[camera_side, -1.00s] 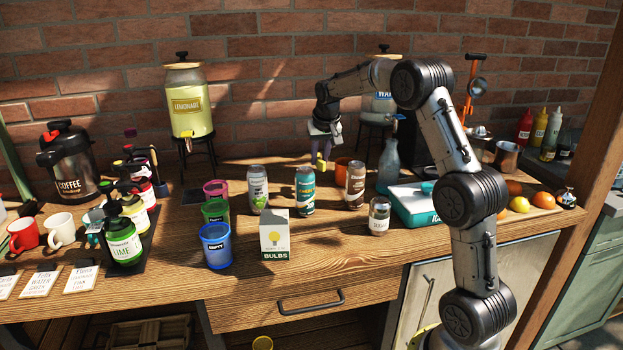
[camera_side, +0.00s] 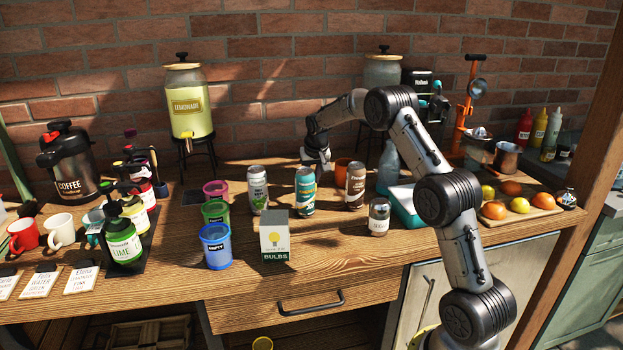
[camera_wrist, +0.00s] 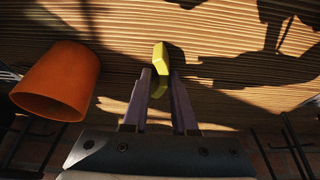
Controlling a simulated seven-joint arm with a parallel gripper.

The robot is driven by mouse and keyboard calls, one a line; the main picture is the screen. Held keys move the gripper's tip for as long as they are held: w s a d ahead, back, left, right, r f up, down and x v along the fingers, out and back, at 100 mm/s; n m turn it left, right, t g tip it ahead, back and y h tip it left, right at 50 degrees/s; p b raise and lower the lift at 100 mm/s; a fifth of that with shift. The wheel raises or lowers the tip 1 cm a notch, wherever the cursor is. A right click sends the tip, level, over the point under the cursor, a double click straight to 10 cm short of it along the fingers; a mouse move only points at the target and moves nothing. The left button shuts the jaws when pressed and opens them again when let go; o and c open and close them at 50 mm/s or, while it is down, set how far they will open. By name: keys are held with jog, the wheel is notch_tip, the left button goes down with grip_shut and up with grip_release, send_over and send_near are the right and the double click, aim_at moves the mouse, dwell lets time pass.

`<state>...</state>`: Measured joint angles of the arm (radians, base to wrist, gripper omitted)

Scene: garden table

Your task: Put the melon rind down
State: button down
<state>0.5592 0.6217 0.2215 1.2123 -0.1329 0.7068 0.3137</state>
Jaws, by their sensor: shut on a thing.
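The melon rind (camera_wrist: 160,58) is a small yellow-green piece between my fingertips in the wrist view, with the wooden table (camera_wrist: 215,25) below it. My gripper (camera_wrist: 162,85) is shut on it, and the rind sticks out past the fingertips. I cannot tell whether the rind touches the table. In the side view my gripper (camera_side: 318,168) is low at the back of the table, behind the cans. The rind is hidden there.
An orange pot (camera_wrist: 58,82) stands left of my gripper in the wrist view. A bottle (camera_side: 388,165) stands to the right.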

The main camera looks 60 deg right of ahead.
jog(key=shift+f, duration=0.1)
jog(key=c, duration=0.7)
grip_release()
